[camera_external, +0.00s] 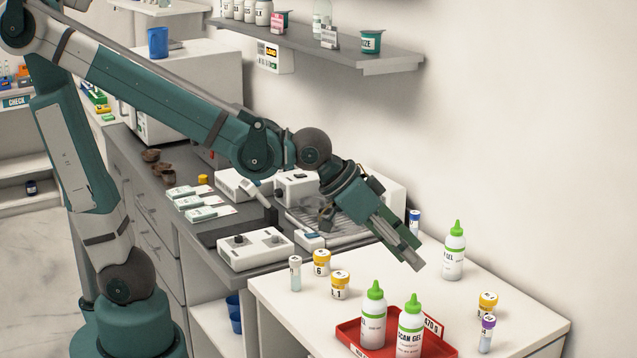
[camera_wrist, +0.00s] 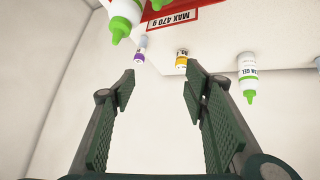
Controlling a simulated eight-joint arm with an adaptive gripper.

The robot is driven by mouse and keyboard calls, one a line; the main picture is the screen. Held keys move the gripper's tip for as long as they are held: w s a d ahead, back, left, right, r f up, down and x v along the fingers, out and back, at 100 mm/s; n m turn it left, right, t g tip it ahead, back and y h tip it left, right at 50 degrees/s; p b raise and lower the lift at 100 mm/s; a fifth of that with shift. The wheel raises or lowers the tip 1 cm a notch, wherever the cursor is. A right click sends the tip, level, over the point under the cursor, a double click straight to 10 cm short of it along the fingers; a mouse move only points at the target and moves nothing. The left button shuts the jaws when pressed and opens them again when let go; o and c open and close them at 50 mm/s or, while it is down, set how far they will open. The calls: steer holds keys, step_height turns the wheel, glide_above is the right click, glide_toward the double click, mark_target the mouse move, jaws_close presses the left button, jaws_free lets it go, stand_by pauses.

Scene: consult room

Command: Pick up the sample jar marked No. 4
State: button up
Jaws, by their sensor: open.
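Three yellow-lidded sample jars stand upright on the white table. One is marked 6 (camera_external: 321,263) and one is marked 1 (camera_external: 340,285). The third jar (camera_external: 487,306) is near the right edge; its number is too small to read surely, so I cannot confirm which is No. 4. This third jar also seems to show in the wrist view (camera_wrist: 181,59), beyond and between my fingers. My gripper (camera_external: 412,254) is open and empty, tilted down above the table, left of the third jar and apart from it. Its spread fingers show in the wrist view (camera_wrist: 160,88).
A purple-capped tube (camera_external: 487,334) stands close beside the third jar. A red tray (camera_external: 349,333) holds two green-tipped bottles (camera_external: 410,328). Another green-tipped bottle (camera_external: 453,255) stands near the wall. A pale vial (camera_external: 295,273) and a blue-capped vial (camera_external: 415,218) stand at left and back.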

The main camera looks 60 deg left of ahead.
steer(key=s+a+f+n+y, duration=0.1)
steer(key=s+a, duration=0.2)
steer(key=a, duration=0.7)
steer(key=s+a+f+n+y+b, duration=0.1)
steer(key=s+a+n+y, duration=0.1)
steer(key=a, duration=0.9)
steer(key=s+a+f+n+y+b, duration=0.1)
steer(key=s+a, duration=0.4)
steer(key=a, duration=0.5)
steer(key=shift+a+f, duration=0.15)
steer(key=shift+f, duration=0.45)
steer(key=shift+s+a+n, duration=0.15)
steer(key=shift+a+n, duration=0.05)
steer(key=shift+n, duration=0.1)
steer(key=w+d+r+n+g+h+p, duration=0.1)
steer(key=w+d+r+n+p, duration=0.25)
steer(key=w, duration=0.25)
steer(key=w+d+r+n+p, duration=0.2)
steer(key=w+d+n+p, duration=0.2)
steer(key=w, duration=0.3)
steer(key=n+g+h+p, duration=0.2)
steer(key=n+g+p, duration=0.2)
steer(key=n+p, duration=1.05)
glide_above(486, 296)
steer(key=s+a, duration=0.1)
steer(key=a, duration=0.1)
steer(key=shift+n, duration=0.4)
steer(key=shift+f+b, duration=0.35)
steer(key=shift+f, duration=6)
steer(key=shift+d, duration=0.1)
